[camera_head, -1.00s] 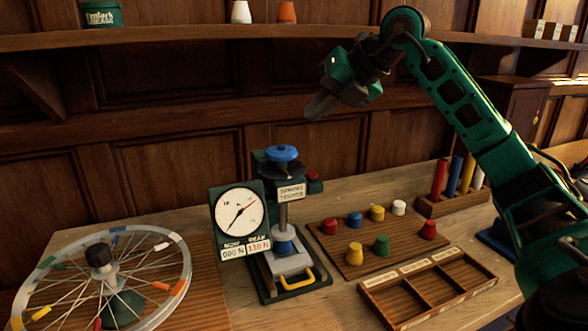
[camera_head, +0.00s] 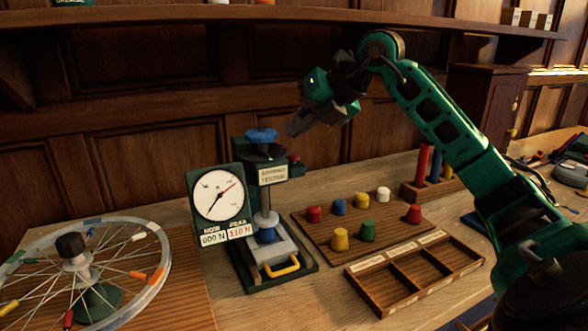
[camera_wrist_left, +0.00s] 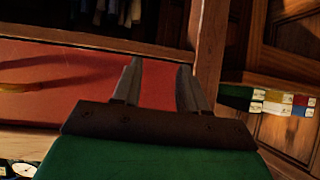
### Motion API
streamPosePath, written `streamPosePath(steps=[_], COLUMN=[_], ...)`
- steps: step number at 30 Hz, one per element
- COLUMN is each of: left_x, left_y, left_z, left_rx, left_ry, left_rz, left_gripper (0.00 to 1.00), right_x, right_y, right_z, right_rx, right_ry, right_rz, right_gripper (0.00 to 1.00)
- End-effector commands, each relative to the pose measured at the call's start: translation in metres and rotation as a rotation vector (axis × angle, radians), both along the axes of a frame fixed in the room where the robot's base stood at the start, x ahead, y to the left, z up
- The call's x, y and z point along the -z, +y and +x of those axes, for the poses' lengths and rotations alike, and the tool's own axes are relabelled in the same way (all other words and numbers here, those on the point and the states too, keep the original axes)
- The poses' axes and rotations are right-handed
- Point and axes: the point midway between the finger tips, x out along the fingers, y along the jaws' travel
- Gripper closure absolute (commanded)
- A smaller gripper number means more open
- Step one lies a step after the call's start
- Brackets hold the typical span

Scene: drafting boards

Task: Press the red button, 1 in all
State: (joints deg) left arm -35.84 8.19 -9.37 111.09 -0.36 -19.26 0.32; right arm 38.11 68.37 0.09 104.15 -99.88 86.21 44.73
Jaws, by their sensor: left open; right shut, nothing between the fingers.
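The spring tester (camera_head: 268,196) stands on the bench with a blue knob (camera_head: 261,135) on top and a round dial (camera_head: 218,195) at its left. Its readout shows 000 N now and 110 N peak. A small red button (camera_head: 296,158) sits on a dark green box at the tester's right rear. My right gripper (camera_head: 296,126) is shut and empty, and appears a short way above the red button, apart from it in the picture. My left gripper is outside the head view; in the left wrist view the left gripper (camera_wrist_left: 159,68) is open and empty before a red panel (camera_wrist_left: 70,85).
A spoked wheel (camera_head: 150,290) lies at the left. A board (camera_head: 325,245) with several coloured pegs and a divided wooden tray (camera_head: 465,262) are right of the tester. A shelf (camera_head: 180,25) runs along the back wall. A peg rack (camera_head: 412,192) stands behind the tray.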

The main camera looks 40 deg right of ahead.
Motion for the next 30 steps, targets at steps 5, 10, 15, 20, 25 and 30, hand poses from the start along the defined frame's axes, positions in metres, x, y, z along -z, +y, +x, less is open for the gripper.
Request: streamPosePath(steps=[5,10,15,20,25,30], left_x=[0.0157,0.0173,0.0162,0.0154,0.0152,0.0150], left_y=[0.0003,0.0004,0.0005,0.0005,0.0005,0.0005], left_z=[0.0002,0.0004,0.0007,0.0011,0.0013,0.0014], left_rx=[0.000,-0.001,-0.001,-0.001,-0.001,-0.002], left_ry=[0.000,0.000,-0.001,-0.003,-0.004,-0.004], left_rz=[0.000,0.001,0.000,0.000,0.000,0.000], left_gripper=[0.57,0.57,0.57,0.57,0.57,0.57], right_x=[0.0169,0.0191,0.0185,0.0185,0.0184,0.0184], right_y=[-0.0002,-0.0001,-0.0001,-0.0001,-0.0001,-0.0001], right_z=[0.0000,0.0000,0.0000,0.0000,0.0001,0.0001], right_rx=[0.001,0.001,0.001,0.001,0.001,0.001], right_ry=[0.001,0.002,0.002,0.002,0.001,0.001], right_rz=[0.000,0.000,0.000,0.000,0.000,0.000], right_gripper=[1.00,1.00,1.00,1.00,1.00,1.00])
